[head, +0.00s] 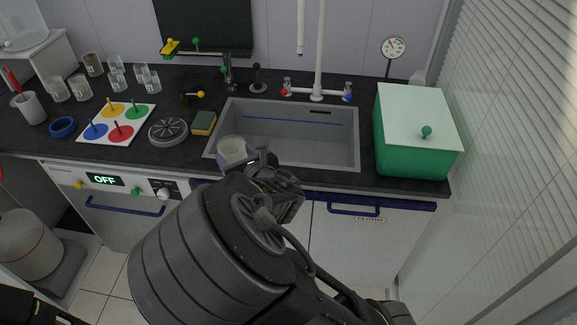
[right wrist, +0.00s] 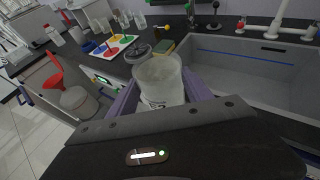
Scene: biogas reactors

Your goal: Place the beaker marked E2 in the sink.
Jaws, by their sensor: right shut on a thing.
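A clear beaker (right wrist: 160,82) is held between the purple fingers of my right gripper (right wrist: 165,98). Dark lettering shows low on its side in the right wrist view, but I cannot read it fully. In the head view the beaker (head: 232,149) is at the sink's front left corner, and my right gripper (head: 250,158) is shut on it there. The grey sink (head: 320,150) is a rectangular basin set in the dark counter; it also shows in the right wrist view (right wrist: 262,78). No beaker is seen inside the basin.
A yellow-green sponge (head: 203,123) and a grey round disc (head: 168,131) lie left of the sink. A green box with a white lid (head: 415,130) stands right of it. A white tap (head: 318,60) rises behind. Several glasses (head: 115,78) stand at the back left.

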